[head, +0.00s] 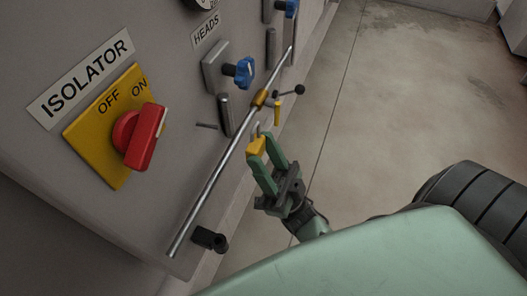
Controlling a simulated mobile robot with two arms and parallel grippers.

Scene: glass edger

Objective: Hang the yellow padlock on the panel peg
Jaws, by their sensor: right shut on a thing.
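The yellow padlock (256,146) is between the fingertips of my right gripper (264,155), which is shut on it. Its metal shackle points up, away from the fingers. The padlock is held in front of the grey panel, to the right of the metal pipe in the picture. The panel peg (206,126), a small thin dark pin, sticks out of the panel on the other side of the pipe. The peg looks bare, and the padlock is apart from it. My left gripper is not in view.
A metal pipe (209,187) runs diagonally along the panel between peg and padlock. It carries a brass fitting (259,98) near a black-knobbed lever (299,89). A red isolator switch (140,135) and blue knob (244,71) protrude. Open floor lies right.

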